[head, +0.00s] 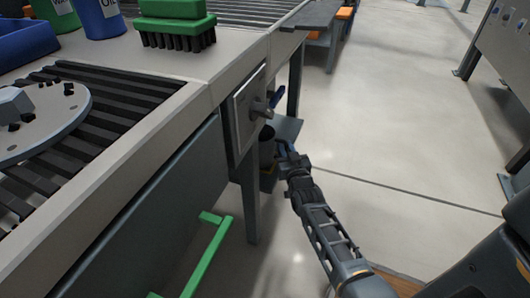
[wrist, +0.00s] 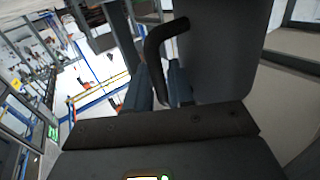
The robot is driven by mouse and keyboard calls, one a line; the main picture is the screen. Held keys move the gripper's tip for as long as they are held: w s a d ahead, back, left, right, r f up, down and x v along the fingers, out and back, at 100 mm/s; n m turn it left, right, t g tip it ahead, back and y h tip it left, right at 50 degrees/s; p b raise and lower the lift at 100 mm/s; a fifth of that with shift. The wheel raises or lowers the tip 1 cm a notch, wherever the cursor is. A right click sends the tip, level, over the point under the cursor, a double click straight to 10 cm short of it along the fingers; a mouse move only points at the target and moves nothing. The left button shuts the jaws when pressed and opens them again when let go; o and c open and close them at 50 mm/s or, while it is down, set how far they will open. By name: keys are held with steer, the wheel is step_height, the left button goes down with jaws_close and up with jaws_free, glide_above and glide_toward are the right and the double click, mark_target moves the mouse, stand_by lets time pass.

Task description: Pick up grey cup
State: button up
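The grey cup (wrist: 215,50) fills the upper middle of the wrist view, dark grey with a black curved handle on its left side. In the head view a dark cylinder that looks like the cup (head: 267,145) stands low beside the conveyor table's leg, partly hidden. My gripper (head: 284,150) is just right of it, at the end of my arm. In the wrist view my gripper (wrist: 160,88) has its two fingers apart, with the lower end of the handle between them. Some gap shows by the right finger. Whether the fingers touch the handle is unclear.
The conveyor table (head: 150,140) and its switch box (head: 248,112) stand close on the left. A green rail (head: 210,255) juts out below. A green brush (head: 175,22) and a blue bin (head: 25,42) are on top. Floor to the right is open.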

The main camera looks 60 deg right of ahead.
mark_target(286, 142)
jaws_close()
steer(key=shift+r, duration=0.15)
stand_by(0.4)
step_height(286, 142, up, 4)
steer(key=p, duration=0.2)
steer(key=shift+f+p, duration=0.2)
steer(key=shift+p, duration=0.1)
steer(key=shift+s+f, duration=0.15)
steer(key=shift+s, duration=0.1)
steer(key=s+d+p, duration=0.1)
steer(key=s+p, duration=0.1)
steer(key=s, duration=1.5)
steer(key=shift+s+d+p, duration=0.2)
steer(key=shift+s+p, duration=0.05)
steer(key=shift+p, duration=0.05)
